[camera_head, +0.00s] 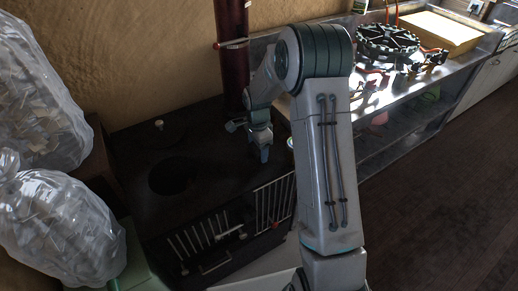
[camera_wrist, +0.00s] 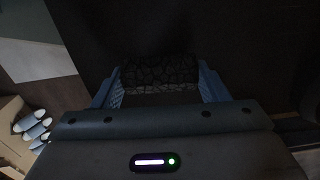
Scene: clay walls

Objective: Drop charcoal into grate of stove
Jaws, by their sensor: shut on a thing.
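My gripper (camera_head: 264,152) is above the right part of the dark stove (camera_head: 205,215) in the head view. In the wrist view my gripper (camera_wrist: 160,88) has its two blue fingers on either side of a dark, cracked lump, the charcoal (camera_wrist: 160,73), and is shut on it. The charcoal cannot be made out in the head view. The stove top has a round dark opening (camera_head: 172,176), left of my gripper. Barred grates show on the stove's front. How far the charcoal is above the stove top is unclear.
Clear bags (camera_head: 70,230) of pale pieces stand at the left. A dark red pipe (camera_head: 232,55) rises behind the stove. A metal bench (camera_head: 400,85) with tools and a yellow box (camera_head: 440,32) is at the right. Slippers (camera_wrist: 32,125) show in the wrist view.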

